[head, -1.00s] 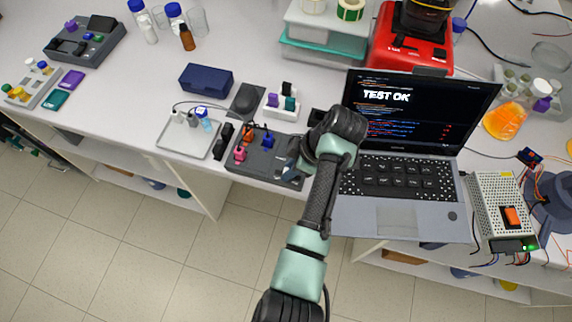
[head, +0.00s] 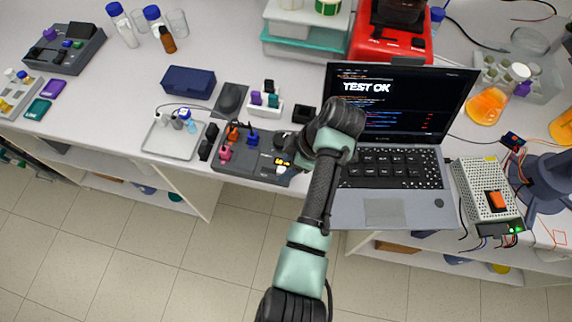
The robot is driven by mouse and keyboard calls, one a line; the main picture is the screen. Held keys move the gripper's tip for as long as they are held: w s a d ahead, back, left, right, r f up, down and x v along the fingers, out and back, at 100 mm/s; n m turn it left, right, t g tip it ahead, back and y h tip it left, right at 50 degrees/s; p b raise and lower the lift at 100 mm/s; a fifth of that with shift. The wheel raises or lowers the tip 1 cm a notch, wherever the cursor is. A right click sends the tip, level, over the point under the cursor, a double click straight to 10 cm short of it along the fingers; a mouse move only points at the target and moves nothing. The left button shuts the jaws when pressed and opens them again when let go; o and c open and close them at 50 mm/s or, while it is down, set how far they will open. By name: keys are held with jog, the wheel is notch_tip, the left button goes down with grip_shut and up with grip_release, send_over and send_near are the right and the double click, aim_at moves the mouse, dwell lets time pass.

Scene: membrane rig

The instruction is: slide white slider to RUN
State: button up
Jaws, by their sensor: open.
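A dark grey control panel (head: 240,166) sits at the front edge of the bench, left of the laptop. Orange (head: 233,132), blue (head: 252,138) and pink (head: 225,152) parts stand up from it, and a small yellow-lit spot (head: 283,163) shows near its right end. I cannot make out a white slider or a RUN mark on it. My gripper (head: 287,172) is open, low over the panel's right end and mostly hidden by my own arm. I cannot tell whether it touches anything.
The open laptop (head: 392,210) reads "TEST OK" and stands close to the right of my arm. A metal tray (head: 170,143) lies left of the panel. A holder with coloured pieces (head: 264,108) and a small black box (head: 303,113) stand behind it.

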jog(key=p+v, duration=0.3)
jog(key=v, duration=0.9)
jog(key=shift+d, duration=0.15)
